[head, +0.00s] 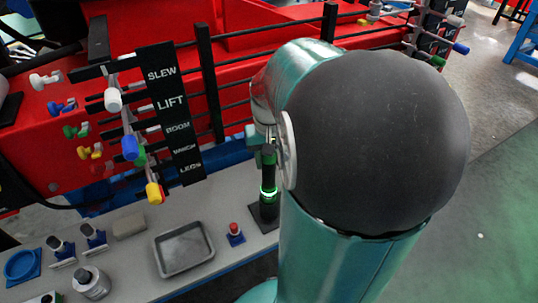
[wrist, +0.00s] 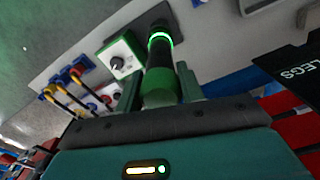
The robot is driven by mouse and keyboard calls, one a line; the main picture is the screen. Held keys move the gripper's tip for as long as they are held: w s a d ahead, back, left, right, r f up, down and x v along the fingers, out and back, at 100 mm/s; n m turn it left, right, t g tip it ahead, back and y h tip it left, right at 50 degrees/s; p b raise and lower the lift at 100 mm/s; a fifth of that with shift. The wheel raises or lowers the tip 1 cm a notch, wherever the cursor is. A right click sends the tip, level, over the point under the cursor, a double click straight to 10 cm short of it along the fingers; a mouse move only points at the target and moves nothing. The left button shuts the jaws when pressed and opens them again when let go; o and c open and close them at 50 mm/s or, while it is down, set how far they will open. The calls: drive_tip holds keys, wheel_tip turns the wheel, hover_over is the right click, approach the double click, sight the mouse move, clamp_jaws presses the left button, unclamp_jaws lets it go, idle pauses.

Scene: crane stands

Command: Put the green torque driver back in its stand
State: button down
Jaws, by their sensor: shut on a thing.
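The green torque driver (head: 268,172) is dark with a glowing green ring and stands about upright in the head view. In the wrist view the driver (wrist: 160,82) runs away from me between the two fingers. My gripper (wrist: 158,70) is shut on its green and black body. In the head view my gripper is mostly hidden behind my arm. The black stand (head: 264,215) is at the driver's lower end on the grey bench. I cannot tell whether the driver's tip is fully seated in it.
On the bench (head: 135,265) are a grey tray (head: 185,250), a red button on a blue base (head: 235,234), and a blue ring holder (head: 22,265). Levers with coloured knobs (head: 130,148) and a label board (head: 170,115) stand close left of the driver. A green box with a dial (wrist: 118,60) is near it.

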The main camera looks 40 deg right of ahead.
drive_tip(key=shift+f, duration=0.9)
drive_tip(key=c, duration=0.8)
unclamp_jaws()
drive_tip(key=shift+f, duration=0.1)
drive_tip(key=shift+r, duration=2.5)
drive_tip(key=shift+r, duration=0.1)
wheel_tip(320, 180, up, 14)
drive_tip(key=shift+f, duration=0.15)
